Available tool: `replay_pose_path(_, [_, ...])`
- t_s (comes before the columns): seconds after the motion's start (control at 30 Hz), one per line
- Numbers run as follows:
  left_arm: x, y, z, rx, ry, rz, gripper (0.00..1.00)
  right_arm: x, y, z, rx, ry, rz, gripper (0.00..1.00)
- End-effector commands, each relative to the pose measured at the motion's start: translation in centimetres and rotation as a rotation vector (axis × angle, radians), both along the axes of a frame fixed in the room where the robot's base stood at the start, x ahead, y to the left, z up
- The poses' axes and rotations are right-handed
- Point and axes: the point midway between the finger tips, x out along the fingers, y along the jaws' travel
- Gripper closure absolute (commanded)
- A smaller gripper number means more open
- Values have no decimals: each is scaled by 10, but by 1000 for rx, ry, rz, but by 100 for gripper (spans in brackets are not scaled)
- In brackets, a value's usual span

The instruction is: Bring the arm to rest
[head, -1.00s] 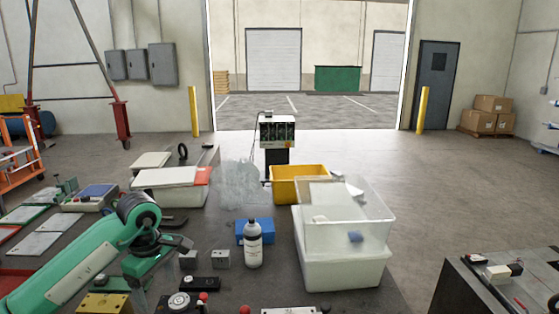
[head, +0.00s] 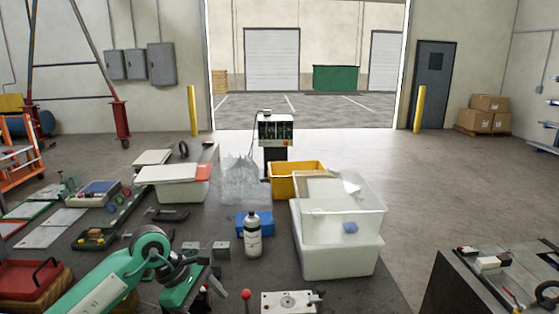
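My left arm, green with a dark wrist (head: 172,268), comes in from the lower left over the work table. Its gripper (head: 212,285) is small and partly hidden by the wrist, and I cannot tell whether its fingers are apart. I see nothing clearly held in it. My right gripper is not in view. A light metal block with a round centre (head: 288,302) lies at the front edge of the view, right of a red ball knob (head: 246,294). Flat grey plates (head: 45,237) lie at the left.
A white bottle (head: 252,238) stands before a blue box (head: 260,220). Stacked clear bins (head: 340,258) and a yellow bin (head: 285,184) stand to the right. A red tray (head: 25,280) lies at left. A dark side table (head: 455,290) is at lower right, with open floor between.

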Motion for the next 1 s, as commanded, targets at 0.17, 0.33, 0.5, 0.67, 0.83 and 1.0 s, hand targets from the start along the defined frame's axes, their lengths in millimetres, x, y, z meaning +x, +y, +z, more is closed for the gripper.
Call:
replay_pose_path(0.17, [-26,-67,9,-355,81,61,24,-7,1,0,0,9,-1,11])
replay_pose_path(0.33, [-49,-116,47,-781,239,199,24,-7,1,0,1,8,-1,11])
replay_pose_path(0.5, [-56,-127,91,-1183,458,394,24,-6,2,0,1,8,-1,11])
replay_pose_path(0.67, [-47,-107,117,-1529,705,625,24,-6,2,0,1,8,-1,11])
replay_pose_path(0.83, [-31,-62,116,-1853,993,923,24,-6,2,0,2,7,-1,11])
replay_pose_path(1.0, [-22,-8,77,-2122,1295,1279,24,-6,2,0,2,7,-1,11])
